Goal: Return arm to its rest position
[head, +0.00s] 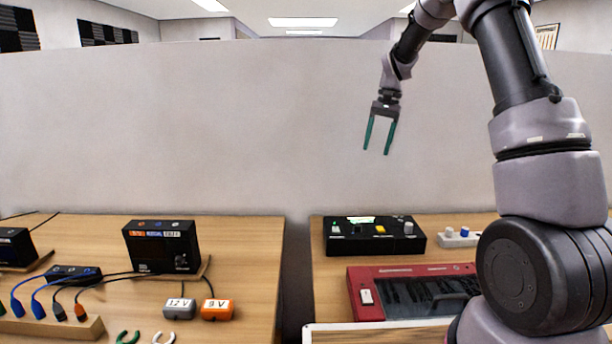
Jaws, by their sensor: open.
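My gripper (378,135) hangs in the air with its two green fingers pointing down. The fingers are spread apart, and nothing shows between them. It is well above the right table, in front of the plain pale wall. My arm (540,160) rises at the right of the view, bends over beyond the top edge and comes back down to the gripper. The upper bend of the arm is partly out of view.
The right table holds a black box with knobs (374,240), a red keyboard-like device (410,290) partly hidden by my arm, and a small white box (458,238). The left table (245,260) holds a black display unit (162,250), grey (179,308) and orange (217,309) adapters, and cables. A dark gap separates the tables.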

